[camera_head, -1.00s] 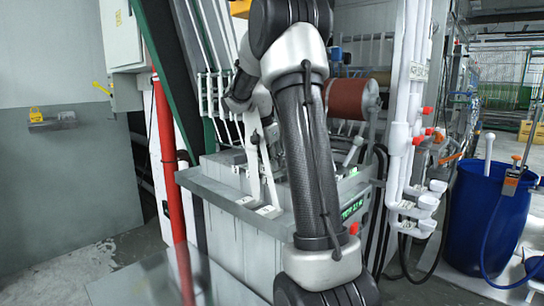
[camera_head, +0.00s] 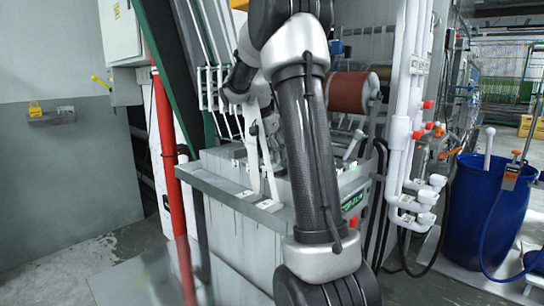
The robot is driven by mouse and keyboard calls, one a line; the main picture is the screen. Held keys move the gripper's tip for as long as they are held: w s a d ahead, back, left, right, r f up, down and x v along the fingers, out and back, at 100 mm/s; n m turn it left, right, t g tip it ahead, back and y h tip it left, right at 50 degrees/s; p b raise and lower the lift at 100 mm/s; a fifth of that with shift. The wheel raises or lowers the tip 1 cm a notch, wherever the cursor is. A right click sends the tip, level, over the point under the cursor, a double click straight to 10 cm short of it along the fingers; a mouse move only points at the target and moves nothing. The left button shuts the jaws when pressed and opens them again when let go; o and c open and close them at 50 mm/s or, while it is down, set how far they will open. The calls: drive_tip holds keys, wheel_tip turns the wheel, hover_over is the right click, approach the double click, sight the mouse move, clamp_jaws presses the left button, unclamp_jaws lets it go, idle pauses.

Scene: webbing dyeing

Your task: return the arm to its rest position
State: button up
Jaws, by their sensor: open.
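My arm rises through the middle of the camera_head view, with its dark forearm in front of the grey machine tank (camera_head: 238,232). Its wrist bends down on the left of the forearm, above the tank top. My gripper (camera_head: 272,152) hangs there, small and partly hidden behind the forearm and a white strap. It is open, and I see nothing held in it. I cannot tell whether it touches anything.
White webbing straps (camera_head: 222,92) run down close beside the wrist. A red-brown roller (camera_head: 350,93) lies behind the forearm. A red post (camera_head: 167,150) stands left, white pipes (camera_head: 404,110) and a blue barrel (camera_head: 490,215) right. Open floor lies lower left.

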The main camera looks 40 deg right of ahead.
drive_tip(key=v, duration=1)
drive_tip(key=shift+r, duration=0.35)
drive_tip(key=shift+a, duration=0.15)
